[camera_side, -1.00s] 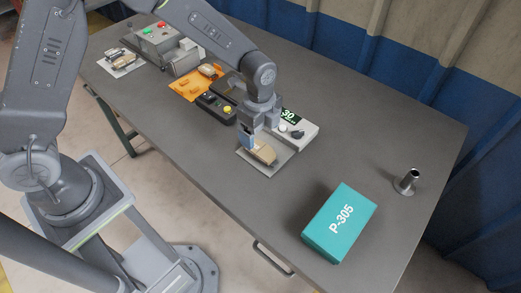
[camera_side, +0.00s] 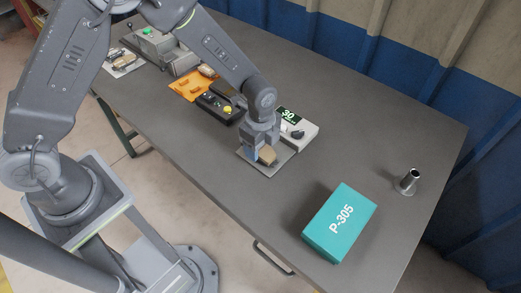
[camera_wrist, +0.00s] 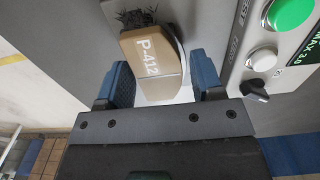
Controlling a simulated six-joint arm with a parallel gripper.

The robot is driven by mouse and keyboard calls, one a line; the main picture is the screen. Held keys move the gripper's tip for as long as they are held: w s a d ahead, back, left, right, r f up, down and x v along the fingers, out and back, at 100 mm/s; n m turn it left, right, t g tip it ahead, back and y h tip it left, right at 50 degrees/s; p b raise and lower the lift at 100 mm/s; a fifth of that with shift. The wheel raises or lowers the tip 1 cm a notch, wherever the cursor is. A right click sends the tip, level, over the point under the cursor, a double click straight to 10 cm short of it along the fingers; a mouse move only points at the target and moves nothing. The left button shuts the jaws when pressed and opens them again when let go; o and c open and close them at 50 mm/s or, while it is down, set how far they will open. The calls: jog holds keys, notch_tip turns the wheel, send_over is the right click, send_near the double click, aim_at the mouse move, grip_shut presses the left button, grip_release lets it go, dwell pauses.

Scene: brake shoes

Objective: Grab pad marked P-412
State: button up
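The tan pad marked P-412 (camera_wrist: 152,58) lies on a light plate in the wrist view, with its white lettering readable. The same pad (camera_side: 267,155) shows in the side view, partly hidden by my gripper. My gripper (camera_wrist: 163,82) has its two blue fingers apart, one on each side of the pad's near end. A narrow gap seems to show beside the pad, so the fingers look open around it. In the side view my gripper (camera_side: 258,152) is low over the plate (camera_side: 277,168).
A grey device (camera_side: 300,135) with a "30" display and knob adjoins the plate. A teal P-305 box (camera_side: 340,222) and a metal post (camera_side: 409,182) stand to the right. Behind left are a black control box (camera_side: 218,110), an orange tray (camera_side: 185,90) and a grey machine (camera_side: 165,48).

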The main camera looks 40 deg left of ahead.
jog(key=c, duration=0.8)
jog(key=shift+r, duration=0.1)
